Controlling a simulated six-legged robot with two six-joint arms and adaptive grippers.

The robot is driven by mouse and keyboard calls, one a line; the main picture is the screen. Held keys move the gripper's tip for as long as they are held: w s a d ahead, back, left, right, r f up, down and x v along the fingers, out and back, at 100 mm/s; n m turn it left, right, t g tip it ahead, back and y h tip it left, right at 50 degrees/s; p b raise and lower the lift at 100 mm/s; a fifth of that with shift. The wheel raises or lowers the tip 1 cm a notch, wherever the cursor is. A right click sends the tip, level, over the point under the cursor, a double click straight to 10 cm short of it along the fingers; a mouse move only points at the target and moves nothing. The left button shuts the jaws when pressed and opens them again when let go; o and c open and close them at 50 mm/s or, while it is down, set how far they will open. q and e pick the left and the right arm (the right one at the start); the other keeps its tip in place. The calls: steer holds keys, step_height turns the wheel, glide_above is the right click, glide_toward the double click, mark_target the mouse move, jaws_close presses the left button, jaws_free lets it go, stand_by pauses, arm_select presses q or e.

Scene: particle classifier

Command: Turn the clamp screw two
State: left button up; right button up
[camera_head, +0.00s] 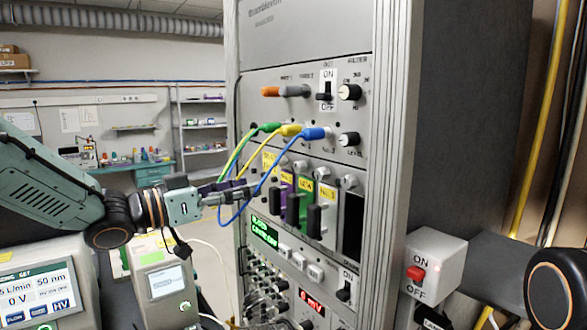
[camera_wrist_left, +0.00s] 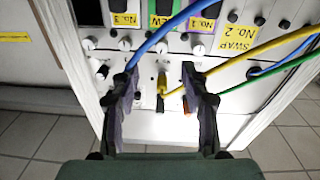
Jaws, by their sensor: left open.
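The row also shows in the left wrist view, upside down, with one screw (camera_wrist_left: 124,44) near the blue cable. I cannot tell which is number two. My left gripper (camera_head: 252,190) is open and empty, left of the modules. In the left wrist view its fingers (camera_wrist_left: 160,82) stand apart, with a yellow plug (camera_wrist_left: 162,84) seen between them, beyond the tips. My right gripper is out of view.
Blue (camera_head: 262,182), yellow and green cables loop from the rack front around the left gripper. Black module handles (camera_head: 314,221) stick out beside it. A switch box (camera_head: 436,267) stands right of the rack. Instruments with screens (camera_head: 166,282) stand below my left arm.

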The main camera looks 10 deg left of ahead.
mark_target(295, 167)
arm_select(q)
steer(key=w+d+n, duration=0.3)
steer(key=w+d+r+n, duration=0.1)
steer(key=w+d+n, duration=0.1)
steer(key=w+n, duration=0.1)
steer(key=w+d+r+n, duration=0.1)
steer(key=w+d+n, duration=0.2)
steer(key=shift+d, duration=0.3)
stand_by(0.6)
jaws_close()
stand_by(0.5)
